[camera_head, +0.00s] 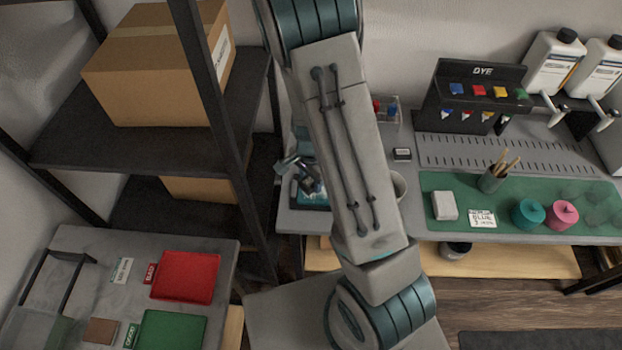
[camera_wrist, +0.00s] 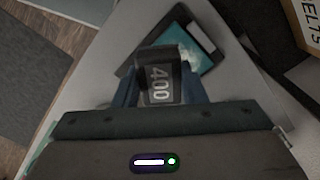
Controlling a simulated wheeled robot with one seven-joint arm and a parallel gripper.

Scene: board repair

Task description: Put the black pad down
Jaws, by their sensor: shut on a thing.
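In the wrist view, the black pad (camera_wrist: 160,84), marked with a white "400", is between the fingers of my gripper (camera_wrist: 161,72). The gripper is shut on it. Behind the pad lies a light grey surface (camera_wrist: 85,75). A flat dark thing with a teal face (camera_wrist: 194,44) lies there, partly covered by the pad in this view. I cannot tell how high the pad is above the surface.
A box with lettering (camera_wrist: 305,30) is at the wrist view's upper right. In the head view, a red tray (camera_head: 186,276) and a green tray (camera_head: 172,331) lie on the left table. The bench at right has a green mat (camera_head: 445,182) with jars. Shelving (camera_head: 60,140) holds cardboard boxes.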

